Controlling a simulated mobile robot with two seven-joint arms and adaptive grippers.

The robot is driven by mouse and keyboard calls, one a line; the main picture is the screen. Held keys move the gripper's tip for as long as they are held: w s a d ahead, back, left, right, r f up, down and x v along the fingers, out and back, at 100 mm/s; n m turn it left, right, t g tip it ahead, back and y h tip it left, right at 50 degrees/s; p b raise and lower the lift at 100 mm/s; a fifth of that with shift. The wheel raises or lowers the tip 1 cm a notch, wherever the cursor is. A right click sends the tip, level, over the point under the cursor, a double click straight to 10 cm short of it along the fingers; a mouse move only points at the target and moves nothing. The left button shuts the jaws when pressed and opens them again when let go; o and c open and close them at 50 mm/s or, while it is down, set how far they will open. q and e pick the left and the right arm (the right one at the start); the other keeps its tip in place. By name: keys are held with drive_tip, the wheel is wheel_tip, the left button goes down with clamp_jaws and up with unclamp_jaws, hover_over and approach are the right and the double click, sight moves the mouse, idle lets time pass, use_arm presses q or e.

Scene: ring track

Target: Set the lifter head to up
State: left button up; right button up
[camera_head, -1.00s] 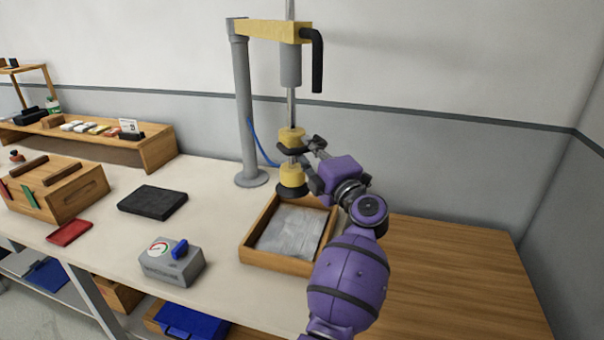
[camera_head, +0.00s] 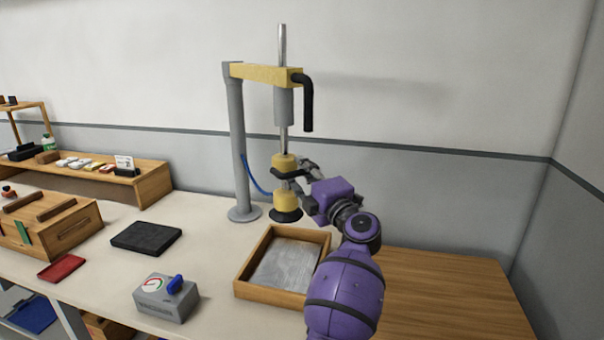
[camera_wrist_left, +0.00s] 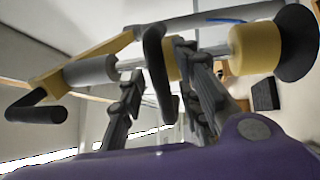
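The lifter head (camera_head: 285,205) is a yellow piece with a black cup below, hanging on a steel rod from the yellow beam (camera_head: 262,74) of a grey post. The wrist view shows the fingers (camera_wrist_left: 170,75) against the lifter head (camera_wrist_left: 255,48), which lies sideways there; the exact contact is partly hidden. My right gripper is not in view.
A grey gauge box (camera_head: 165,298) with a blue knob, a black pad (camera_head: 146,237) and a red tray (camera_head: 61,268) lie to the left. The wooden bench top (camera_head: 440,285) at right is clear.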

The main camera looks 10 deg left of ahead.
use_arm(q)
drive_tip(key=shift+f, duration=0.1)
drive_tip(key=shift+s+d+f, duration=0.1)
drive_tip(key=shift+s+d, duration=0.1)
drive_tip(key=v, duration=0.7)
